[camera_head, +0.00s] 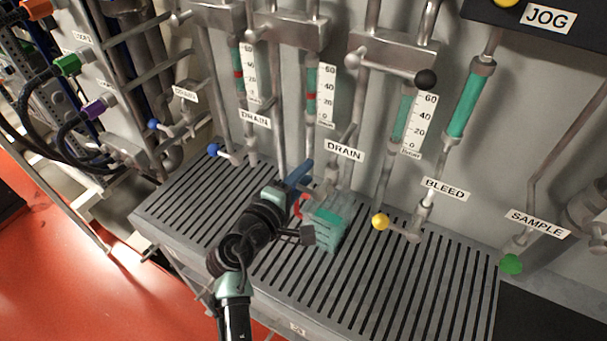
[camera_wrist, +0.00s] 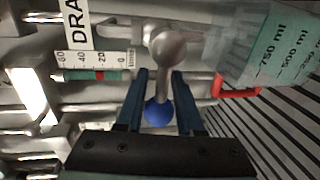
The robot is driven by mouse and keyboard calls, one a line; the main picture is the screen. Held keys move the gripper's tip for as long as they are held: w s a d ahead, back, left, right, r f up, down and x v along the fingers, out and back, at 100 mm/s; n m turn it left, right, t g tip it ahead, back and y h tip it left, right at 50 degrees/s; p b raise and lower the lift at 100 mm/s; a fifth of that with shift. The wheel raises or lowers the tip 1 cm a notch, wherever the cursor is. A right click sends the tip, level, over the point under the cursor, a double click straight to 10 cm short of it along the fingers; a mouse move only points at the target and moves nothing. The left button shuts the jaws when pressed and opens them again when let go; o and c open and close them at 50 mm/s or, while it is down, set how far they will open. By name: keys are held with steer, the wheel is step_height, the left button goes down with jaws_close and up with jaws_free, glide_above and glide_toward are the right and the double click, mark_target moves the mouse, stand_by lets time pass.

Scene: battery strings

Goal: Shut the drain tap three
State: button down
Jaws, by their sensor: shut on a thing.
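The third drain tap from the left, under the nearest DRAIN label (camera_head: 345,150), is mostly behind my gripper in the head view. In the wrist view its grey metal body (camera_wrist: 167,45) and blue ball knob (camera_wrist: 159,112) show clearly, with the lever pointing from the body toward my palm. My gripper (camera_head: 300,172) has its blue fingers on either side of the knob and is shut on it; the fingers also show in the wrist view (camera_wrist: 159,78). A clear jug (camera_head: 328,228) with a teal scale and red handle (camera_wrist: 238,90) stands beside my gripper, close below the tap.
Two more blue-knobbed drain taps (camera_head: 213,149) (camera_head: 153,124) are at the left. A yellow bleed knob (camera_head: 380,221) and a green sample knob (camera_head: 511,264) are at the right. The slotted grey tray (camera_head: 420,290) runs below, mostly bare. Sight tubes (camera_head: 312,90) stand above.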

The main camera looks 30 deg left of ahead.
steer(key=shift+f, duration=0.1)
steer(key=c, duration=0.9)
jaws_free()
steer(key=s, duration=0.4)
steer(key=s+r+b, duration=0.1)
steer(key=s, duration=0.3)
steer(key=s+r, duration=0.1)
steer(key=s, duration=0.3)
steer(key=shift+s+a+r+b, duration=0.25)
steer(key=shift+s+b, duration=0.1)
steer(key=shift+s, duration=0.05)
